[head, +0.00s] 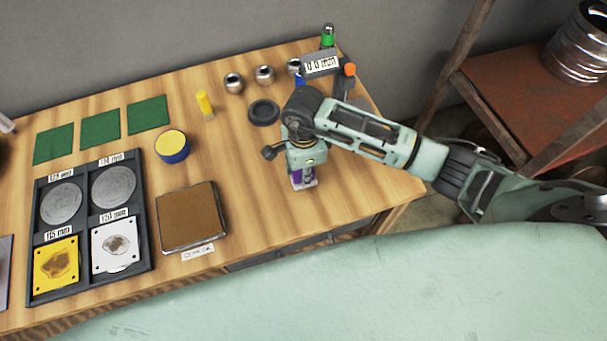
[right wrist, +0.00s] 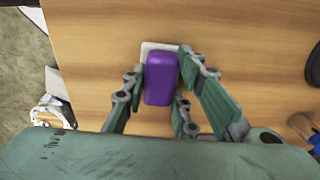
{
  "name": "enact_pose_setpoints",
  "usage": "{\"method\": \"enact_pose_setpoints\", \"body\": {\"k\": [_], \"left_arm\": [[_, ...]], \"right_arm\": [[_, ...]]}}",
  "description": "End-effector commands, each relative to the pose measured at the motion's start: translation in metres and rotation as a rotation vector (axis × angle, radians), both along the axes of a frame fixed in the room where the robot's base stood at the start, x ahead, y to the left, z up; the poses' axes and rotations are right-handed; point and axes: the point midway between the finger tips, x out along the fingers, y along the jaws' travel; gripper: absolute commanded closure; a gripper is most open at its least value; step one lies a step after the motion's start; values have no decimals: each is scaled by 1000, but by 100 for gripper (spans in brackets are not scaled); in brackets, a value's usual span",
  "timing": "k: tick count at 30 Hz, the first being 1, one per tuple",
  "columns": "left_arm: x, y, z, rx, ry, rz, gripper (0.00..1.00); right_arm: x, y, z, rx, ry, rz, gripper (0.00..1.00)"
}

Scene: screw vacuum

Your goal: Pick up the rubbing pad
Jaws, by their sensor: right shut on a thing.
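The rubbing pad appears to be the purple block with a whitish base plate (right wrist: 160,82), seen between the fingers in the right wrist view. My right gripper (head: 303,176) points down over the right part of the table and is shut on this pad. In the head view the fingers and wrist cover most of it, with only some purple showing. I cannot tell whether its base touches the table. My left gripper is not in view.
A wooden table (head: 335,208) carries a brown square pad (head: 188,222), a black tray with round discs (head: 92,217), green cloths (head: 100,128) and a yellow-blue round tin (head: 172,147). A black ring (head: 263,112) lies just left of my gripper.

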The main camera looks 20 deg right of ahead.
Motion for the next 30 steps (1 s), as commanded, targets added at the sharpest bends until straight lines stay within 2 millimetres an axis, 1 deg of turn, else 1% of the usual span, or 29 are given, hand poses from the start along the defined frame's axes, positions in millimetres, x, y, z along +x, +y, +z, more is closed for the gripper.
{"method": "enact_pose_setpoints", "body": {"k": [6,10,14,16,17,18,24,27,30], "left_arm": [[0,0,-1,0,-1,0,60],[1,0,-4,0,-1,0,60],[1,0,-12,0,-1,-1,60],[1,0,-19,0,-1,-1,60],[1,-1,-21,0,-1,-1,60],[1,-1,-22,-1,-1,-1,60],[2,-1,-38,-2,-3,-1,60],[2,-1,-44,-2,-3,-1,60],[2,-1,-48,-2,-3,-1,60]], "right_arm": [[1,0,1,0,-1,0,100],[2,0,8,1,-4,1,100],[2,0,23,0,-7,2,100],[3,0,37,0,-9,2,100],[0,-4,42,-1,-7,1,100],[-6,-14,45,-4,-4,-1,100],[-31,-54,73,-4,-5,-2,100],[-42,-71,86,-4,-4,-2,100],[-51,-84,96,-3,-4,-1,100]]}}
